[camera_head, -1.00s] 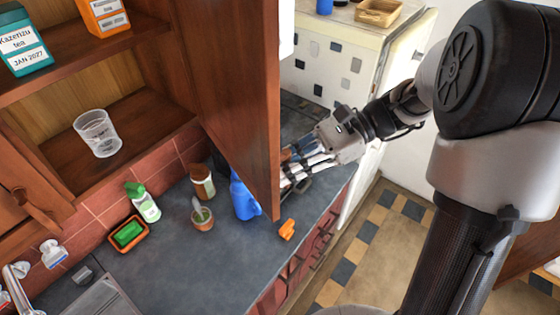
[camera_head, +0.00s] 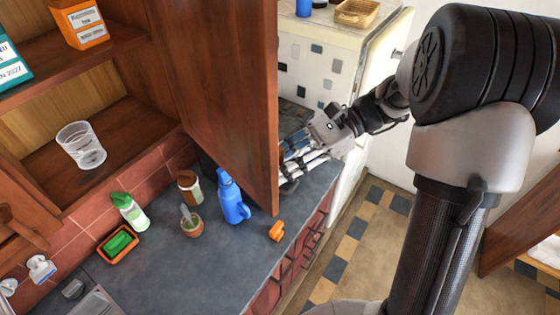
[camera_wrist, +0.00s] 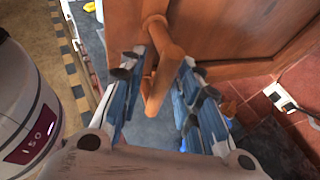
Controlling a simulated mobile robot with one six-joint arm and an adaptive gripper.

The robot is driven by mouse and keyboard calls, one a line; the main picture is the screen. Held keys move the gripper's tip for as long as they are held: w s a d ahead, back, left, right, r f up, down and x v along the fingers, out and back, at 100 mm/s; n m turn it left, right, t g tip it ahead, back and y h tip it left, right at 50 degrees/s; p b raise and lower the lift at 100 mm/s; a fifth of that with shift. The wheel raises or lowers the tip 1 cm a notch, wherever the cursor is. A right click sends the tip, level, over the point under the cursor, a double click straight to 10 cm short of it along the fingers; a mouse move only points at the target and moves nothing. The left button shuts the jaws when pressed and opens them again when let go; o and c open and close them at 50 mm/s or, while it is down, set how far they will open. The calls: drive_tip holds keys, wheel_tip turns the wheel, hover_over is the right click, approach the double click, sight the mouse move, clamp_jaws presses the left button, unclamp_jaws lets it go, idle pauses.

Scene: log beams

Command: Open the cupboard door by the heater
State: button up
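The brown wooden cupboard door (camera_head: 222,95) stands swung out from the cupboard, with open shelves visible to its left. My gripper (camera_head: 286,162) is at the far side of the door near its lower free edge, and the door partly hides its fingertips. In the wrist view the door (camera_wrist: 235,35) fills the top, with a wooden bar handle (camera_wrist: 157,85) on it. My gripper (camera_wrist: 165,75) has its blue-padded fingers spread on either side of the handle, with a gap to the right finger. I cannot tell whether the left finger touches the handle. No heater is identifiable.
The dark counter (camera_head: 170,270) below holds a blue bottle (camera_head: 232,200), an orange object (camera_head: 276,231), a small pot (camera_head: 192,225) and a green-capped bottle (camera_head: 130,212). A glass (camera_head: 82,147) and tea boxes stand on the shelves. Tiled floor lies to the right.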

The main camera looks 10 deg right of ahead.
drive_tip(key=v, duration=1.2)
idle(0.3)
drive_tip(key=s+a+f+n+h+b, duration=0.4)
drive_tip(key=s+a+f+h+b, duration=0.15)
drive_tip(key=f+b, duration=0.3)
drive_tip(key=s+f+n+t+h+b, duration=0.3)
drive_tip(key=s+f+n+b, duration=0.3)
drive_tip(key=f+b, duration=0.3)
drive_tip(key=s+f+n+t+h+b, duration=0.4)
drive_tip(key=s+f+n+h+b, duration=0.1)
drive_tip(key=f+b, duration=0.5)
wheel_tip(320, 180, down, 2)
drive_tip(key=shift+s+f+n, duration=0.1)
drive_tip(key=shift+s+n, duration=0.5)
drive_tip(key=shift+s, duration=0.45)
drive_tip(key=shift+a, duration=0.2)
